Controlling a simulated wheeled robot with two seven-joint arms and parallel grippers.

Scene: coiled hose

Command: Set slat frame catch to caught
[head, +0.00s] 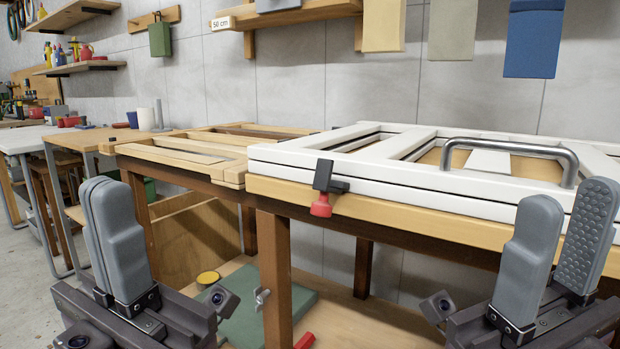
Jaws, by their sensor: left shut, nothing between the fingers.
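A white slat frame (400,185) lies flat on the wooden workbench, with a curved metal handle (515,148) on top. A dark catch (323,174) with a red knob (321,205) sits at its front edge, near the left corner. The knob hangs below the dark block; I cannot tell whether the catch is engaged. My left gripper (102,190) is shut and empty, in front of the bench, well left of the catch. My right gripper (568,210) is open and empty, in front of the white frame's right part. Neither gripper touches the catch.
A pale wooden frame (190,152) lies left of the white frame. Bench legs (274,280) and a lower shelf with a green slab (240,308) are below. Coloured panels (533,40) hang above the back. The space before the catch, between my grippers, is clear.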

